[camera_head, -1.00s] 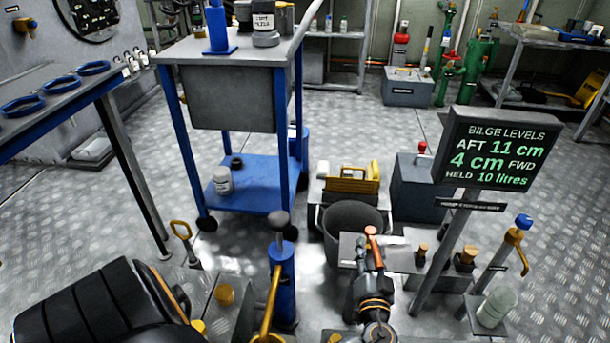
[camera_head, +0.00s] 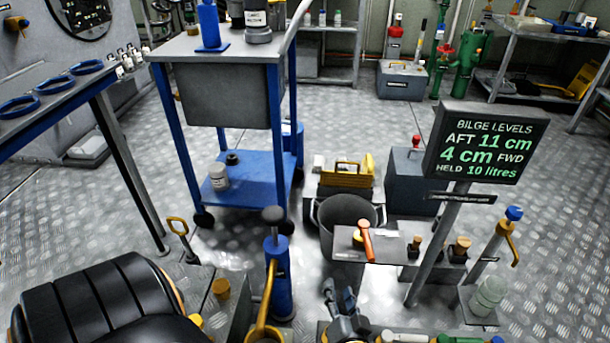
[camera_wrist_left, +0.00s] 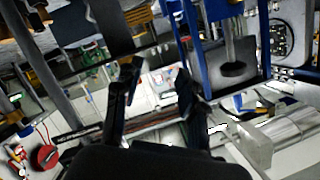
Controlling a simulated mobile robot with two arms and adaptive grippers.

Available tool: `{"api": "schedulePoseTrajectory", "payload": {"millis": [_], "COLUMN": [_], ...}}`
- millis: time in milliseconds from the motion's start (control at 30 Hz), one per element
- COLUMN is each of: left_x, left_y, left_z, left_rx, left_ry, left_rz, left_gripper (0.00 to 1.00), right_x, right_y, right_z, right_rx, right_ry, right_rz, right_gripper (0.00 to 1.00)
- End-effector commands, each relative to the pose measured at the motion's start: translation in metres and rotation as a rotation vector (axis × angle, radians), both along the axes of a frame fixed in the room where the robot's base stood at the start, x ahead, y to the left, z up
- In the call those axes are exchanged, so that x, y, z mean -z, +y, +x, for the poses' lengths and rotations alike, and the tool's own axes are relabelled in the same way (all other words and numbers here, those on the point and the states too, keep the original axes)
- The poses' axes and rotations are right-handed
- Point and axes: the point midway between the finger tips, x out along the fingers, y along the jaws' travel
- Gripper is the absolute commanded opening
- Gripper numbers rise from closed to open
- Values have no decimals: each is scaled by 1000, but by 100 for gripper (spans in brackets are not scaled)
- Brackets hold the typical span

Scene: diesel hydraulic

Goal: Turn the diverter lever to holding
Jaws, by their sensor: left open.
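An orange-red lever (camera_head: 366,240) lies on a small grey plate (camera_head: 388,256) in the head view, beside a yellow knob. It is likely the diverter lever; I cannot read any position marks. My left gripper (camera_head: 339,296) is below and left of the plate, apart from the lever. In the left wrist view its two dark fingers (camera_wrist_left: 158,70) are spread with nothing between them. I cannot make out the lever in that view. My right gripper is not in view.
A grey bucket (camera_head: 346,215) stands behind the plate. A sign (camera_head: 487,145) reads AFT 11 cm, 4 cm FWD, HELD 10 litres. A blue-framed trolley (camera_head: 250,175) stands behind.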

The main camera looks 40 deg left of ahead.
Motion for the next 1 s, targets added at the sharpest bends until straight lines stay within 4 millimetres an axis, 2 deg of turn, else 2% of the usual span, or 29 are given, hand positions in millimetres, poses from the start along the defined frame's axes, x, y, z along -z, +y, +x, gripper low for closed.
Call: {"api": "schedulePoseTrajectory", "payload": {"millis": [200,400,700,1000], "left_x": [20,34,43,44], "left_y": [24,33,28,24], "left_z": [-28,-53,-81,-89], "left_rx": [-58,-65,-6,30], "left_ry": [159,303,468,518], "left_rz": [-128,-255,-413,-462], "left_gripper": [40,40,40,40], "right_x": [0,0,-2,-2], "right_y": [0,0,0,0], "right_z": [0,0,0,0], "right_rx": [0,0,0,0], "right_ry": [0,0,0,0], "right_rz": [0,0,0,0], "right_gripper": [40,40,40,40]}}
